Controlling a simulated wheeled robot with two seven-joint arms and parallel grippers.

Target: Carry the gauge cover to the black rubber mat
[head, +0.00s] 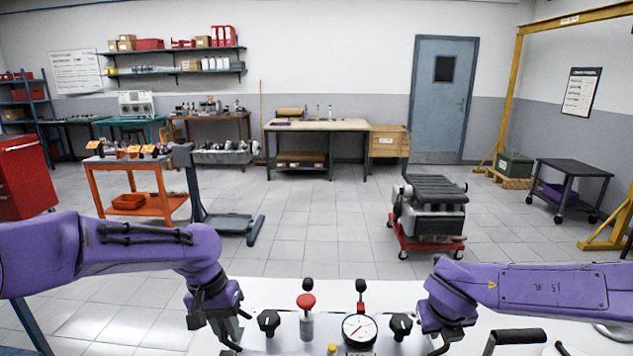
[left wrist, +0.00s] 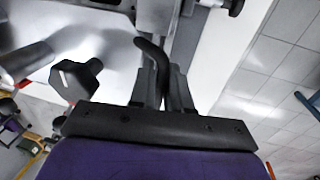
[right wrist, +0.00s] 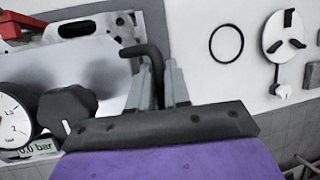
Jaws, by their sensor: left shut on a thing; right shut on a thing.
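The gauge cover is a light metal plate with a round white dial gauge (head: 359,330), black knobs and a red-topped fitting (head: 306,304), at the bottom of the head view. Only its far part shows there. My left gripper (head: 234,338) is shut on its bent black handle (left wrist: 152,52) at the left side. My right gripper (head: 440,340) is shut on the matching handle (right wrist: 150,52) at the right side. The dial also shows in the right wrist view (right wrist: 14,122). I cannot tell whether the cover touches the surface below. I cannot pick out the black rubber mat with certainty.
A white tabletop (head: 270,290) lies under the cover; a black handle (head: 515,337), a black ring (right wrist: 226,43) and a round disc (right wrist: 284,36) are to its right. Beyond stand an engine (head: 430,212) on a red dolly, an orange cart (head: 150,207) and a dark-topped cart (head: 573,170). Open floor lies between.

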